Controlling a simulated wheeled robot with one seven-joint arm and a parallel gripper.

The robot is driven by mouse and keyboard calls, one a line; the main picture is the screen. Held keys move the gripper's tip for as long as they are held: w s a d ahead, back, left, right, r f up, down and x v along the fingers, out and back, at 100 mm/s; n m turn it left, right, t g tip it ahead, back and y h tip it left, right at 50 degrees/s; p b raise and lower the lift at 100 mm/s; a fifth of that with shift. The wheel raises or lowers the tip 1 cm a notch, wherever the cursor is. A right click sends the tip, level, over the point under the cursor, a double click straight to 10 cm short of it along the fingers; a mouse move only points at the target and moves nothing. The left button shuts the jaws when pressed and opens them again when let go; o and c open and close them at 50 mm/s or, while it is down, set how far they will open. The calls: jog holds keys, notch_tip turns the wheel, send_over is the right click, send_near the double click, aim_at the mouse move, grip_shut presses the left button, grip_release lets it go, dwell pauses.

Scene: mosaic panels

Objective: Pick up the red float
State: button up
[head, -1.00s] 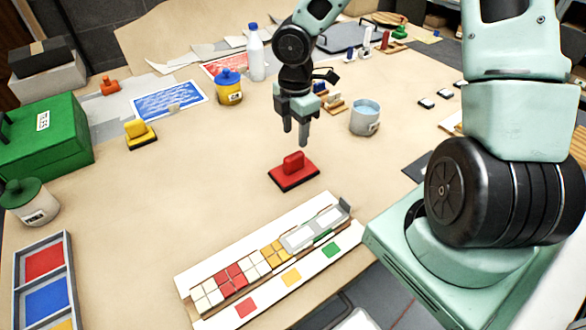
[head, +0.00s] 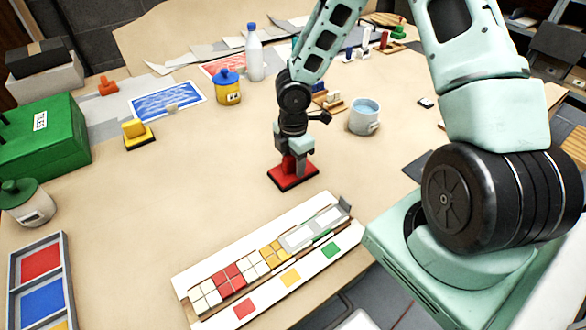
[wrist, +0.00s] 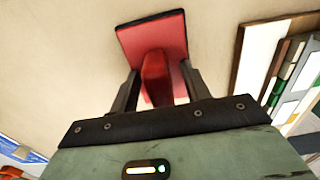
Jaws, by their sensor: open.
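The red float (head: 288,179) stands on the table with its flat, dark-edged base down and a red handle on top. In the wrist view, its handle (wrist: 156,75) lies between the two fingers of my gripper (wrist: 160,90), with its base (wrist: 150,35) beyond. My gripper (head: 292,165) is open and low over the float in the head view, with its fingers on either side of the handle. Small gaps seem to show between the fingers and the handle. The gripper partly hides the handle in the head view.
A mosaic panel (head: 190,285) with coloured tiles lies in front of the float. A grey mug (head: 364,118) stands behind to the right. A yellow float (head: 138,135) and a green box (head: 40,150) are at left. The table around the red float is clear.

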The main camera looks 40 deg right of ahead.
grip_shut()
jog(key=shift+r, duration=0.1)
notch_tip(320, 180, up, 10)
jog(key=shift+f+p, duration=0.1)
jog(key=shift+p, duration=0.5)
jog(key=c, duration=0.8)
grip_release()
jog(key=shift+c, duration=0.8)
